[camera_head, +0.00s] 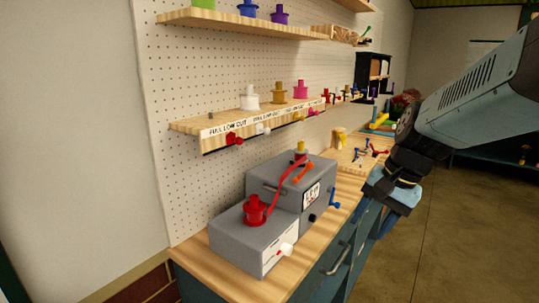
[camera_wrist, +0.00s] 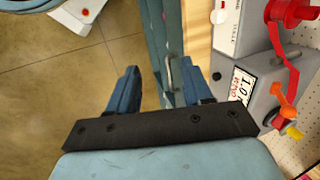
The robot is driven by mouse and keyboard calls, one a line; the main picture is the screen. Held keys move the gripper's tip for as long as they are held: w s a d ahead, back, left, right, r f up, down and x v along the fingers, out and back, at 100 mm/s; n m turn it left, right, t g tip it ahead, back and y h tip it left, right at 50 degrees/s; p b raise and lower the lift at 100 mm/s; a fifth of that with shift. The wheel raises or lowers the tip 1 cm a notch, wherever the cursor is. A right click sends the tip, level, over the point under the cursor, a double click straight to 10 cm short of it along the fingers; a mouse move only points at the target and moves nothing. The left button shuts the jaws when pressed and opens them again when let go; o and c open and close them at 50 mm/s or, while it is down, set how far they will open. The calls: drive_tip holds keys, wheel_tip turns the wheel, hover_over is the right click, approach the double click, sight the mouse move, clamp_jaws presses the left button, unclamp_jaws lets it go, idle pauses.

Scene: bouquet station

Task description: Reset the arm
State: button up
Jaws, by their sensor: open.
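My gripper (camera_head: 388,210) is at the right in the head view, beside the front edge of the workbench. It also shows in the wrist view (camera_wrist: 170,85), where its two blue fingers are spread apart with nothing between them. The bench's drawer handle and the floor show beyond the fingers. My arm reaches in from the upper right of the head view.
A grey machine (camera_head: 278,185) with a red spool and yellow and orange parts stands on the wooden bench (camera_head: 222,257). Shelves (camera_head: 285,112) with coloured spools hang on the pegboard (camera_head: 205,75). A drawer handle (camera_head: 335,260) sticks out in front. Open floor (camera_head: 465,235) lies at the right.

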drive_tip(key=s+d+r+n+t+h, duration=0.2)
drive_tip(key=s+r+n+t+h, duration=0.1)
drive_tip(key=s+r+n+t, duration=0.1)
wheel_tip(320, 180, up, 2)
drive_tip(key=s+n, duration=0.1)
drive_tip(key=n, duration=0.1)
drive_tip(key=shift+s+d+n, duration=0.25)
drive_tip(key=shift+d+n, duration=0.1)
drive_tip(key=shift+n, duration=0.05)
drive_tip(key=shift+r, duration=0.1)
idle(0.4)
drive_tip(key=w+a+f+m+g+y, duration=0.4)
drive_tip(key=w+f+m+g+y, duration=0.1)
drive_tip(key=w+f+m, duration=0.2)
drive_tip(key=m+t+y, duration=0.9)
drive_tip(key=m+t, duration=0.1)
drive_tip(key=m, duration=1)
approach(337, 206)
drive_tip(key=x, duration=1)
drive_tip(key=shift+w+d+f, duration=0.15)
drive_tip(key=shift+w+f, duration=0.15)
drive_tip(key=shift+w, duration=0.2)
drive_tip(key=shift+c, duration=0.3)
